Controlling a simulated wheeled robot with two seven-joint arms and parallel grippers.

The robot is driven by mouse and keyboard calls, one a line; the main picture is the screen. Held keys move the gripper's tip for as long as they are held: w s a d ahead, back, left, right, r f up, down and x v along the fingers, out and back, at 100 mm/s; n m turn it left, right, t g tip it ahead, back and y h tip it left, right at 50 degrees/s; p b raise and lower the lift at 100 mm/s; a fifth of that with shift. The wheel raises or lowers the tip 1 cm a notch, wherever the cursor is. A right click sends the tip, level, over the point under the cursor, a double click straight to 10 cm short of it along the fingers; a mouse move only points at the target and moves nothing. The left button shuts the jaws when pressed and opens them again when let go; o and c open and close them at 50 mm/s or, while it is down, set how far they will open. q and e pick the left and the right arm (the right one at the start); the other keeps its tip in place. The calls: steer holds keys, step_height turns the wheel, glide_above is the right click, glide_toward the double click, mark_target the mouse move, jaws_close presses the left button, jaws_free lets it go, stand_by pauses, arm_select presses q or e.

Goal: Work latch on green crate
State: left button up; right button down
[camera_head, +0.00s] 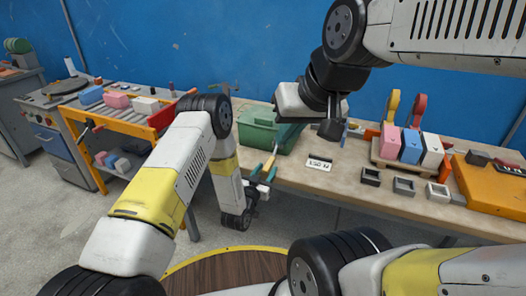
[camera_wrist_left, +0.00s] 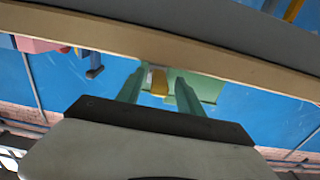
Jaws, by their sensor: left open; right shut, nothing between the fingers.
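The green crate (camera_head: 257,136) stands at the left end of the workbench, its right side partly hidden by my right gripper. A yellow-orange piece, seemingly its latch (camera_head: 269,162), shows at the crate's front near the bench edge. My left gripper (camera_head: 264,173) is open, below and in front of it. In the left wrist view the yellow piece (camera_wrist_left: 159,82) appears between the two green fingers, with the crate (camera_wrist_left: 207,86) behind; I cannot tell whether they touch. My right gripper (camera_head: 284,140) is shut and empty, pointing down beside the crate's right side.
The workbench edge (camera_wrist_left: 230,66) crosses close to my left fingers. A white label card (camera_head: 319,164) lies right of the crate. Small grey trays (camera_head: 404,186), coloured blocks (camera_head: 410,146) and an orange case (camera_head: 490,187) fill the bench's right. An orange-framed rack (camera_head: 100,181) stands left.

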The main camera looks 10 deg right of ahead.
mark_target(271, 162)
arm_select(q)
steer(key=x, duration=0.5)
steer(key=shift+w+d, duration=0.25)
steer(key=shift+w, duration=0.05)
jaws_close()
stand_by(1.1)
